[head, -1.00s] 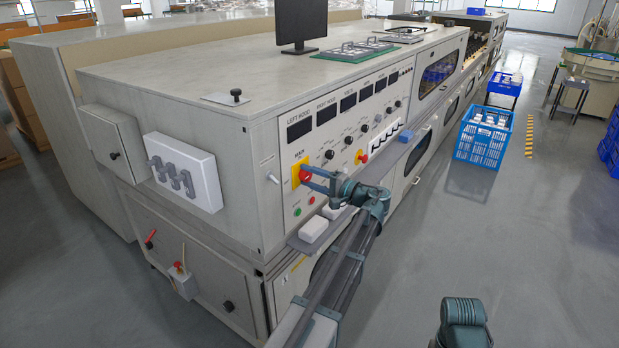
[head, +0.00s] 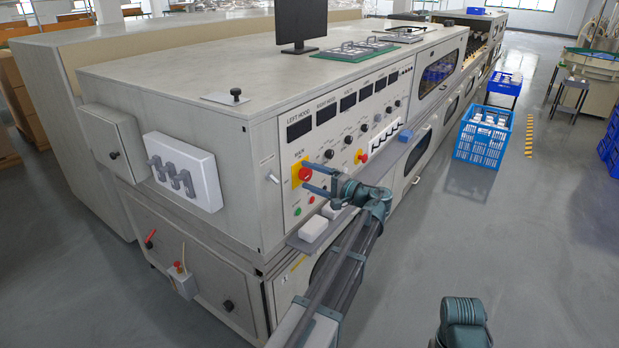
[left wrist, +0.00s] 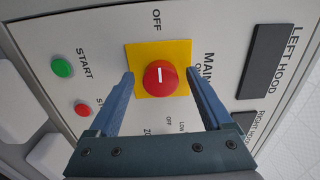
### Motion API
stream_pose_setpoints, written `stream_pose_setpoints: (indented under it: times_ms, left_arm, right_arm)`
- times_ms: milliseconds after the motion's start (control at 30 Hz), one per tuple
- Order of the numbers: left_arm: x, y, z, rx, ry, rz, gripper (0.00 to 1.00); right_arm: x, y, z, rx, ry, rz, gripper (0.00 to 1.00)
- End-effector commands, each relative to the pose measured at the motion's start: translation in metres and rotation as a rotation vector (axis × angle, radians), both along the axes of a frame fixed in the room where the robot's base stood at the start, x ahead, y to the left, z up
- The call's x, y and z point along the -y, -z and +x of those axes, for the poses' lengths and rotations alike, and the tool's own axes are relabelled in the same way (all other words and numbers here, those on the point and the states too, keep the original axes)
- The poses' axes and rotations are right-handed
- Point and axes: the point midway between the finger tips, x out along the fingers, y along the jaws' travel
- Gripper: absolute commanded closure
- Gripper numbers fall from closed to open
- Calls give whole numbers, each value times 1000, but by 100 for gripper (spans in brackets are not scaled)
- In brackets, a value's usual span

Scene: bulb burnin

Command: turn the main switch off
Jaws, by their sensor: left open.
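The main switch (head: 304,174) is a red round knob on a yellow plate, at the near left of the machine's front panel. In the left wrist view the knob (left wrist: 160,77) shows a white mark that lines up with the OFF label at the top. The ON label is to the right, partly cut by the text around it. My left gripper (head: 313,177) is open in front of the knob, with one finger on each side and visible gaps between. It also shows in the left wrist view (left wrist: 162,82). My right gripper is out of view.
A green START button (left wrist: 62,67) and a small red button (left wrist: 82,109) sit beside the switch. A grey ledge (head: 321,229) with white blocks runs below. A blue crate (head: 481,147) stands on the floor.

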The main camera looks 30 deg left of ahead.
Motion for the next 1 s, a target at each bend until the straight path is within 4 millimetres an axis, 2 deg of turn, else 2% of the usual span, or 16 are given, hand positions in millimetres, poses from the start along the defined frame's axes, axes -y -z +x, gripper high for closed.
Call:
stream_pose_setpoints:
  times_ms: [167, 400, 600, 800, 1000]
  left_arm:
    - [31, 0, -2, 0, 4, 0, 17]
    - [83, 0, -6, 0, 4, 0, 17]
    - [116, 0, -9, 0, 2, 0, 17]
    - [131, 0, -10, 0, 0, -1, 17]
    - [134, 0, -11, 0, 0, -1, 17]
  right_arm:
    - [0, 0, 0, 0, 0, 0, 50]
    - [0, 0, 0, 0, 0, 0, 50]
    - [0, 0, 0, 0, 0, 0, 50]
    - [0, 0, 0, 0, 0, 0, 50]
    - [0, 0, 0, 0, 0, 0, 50]
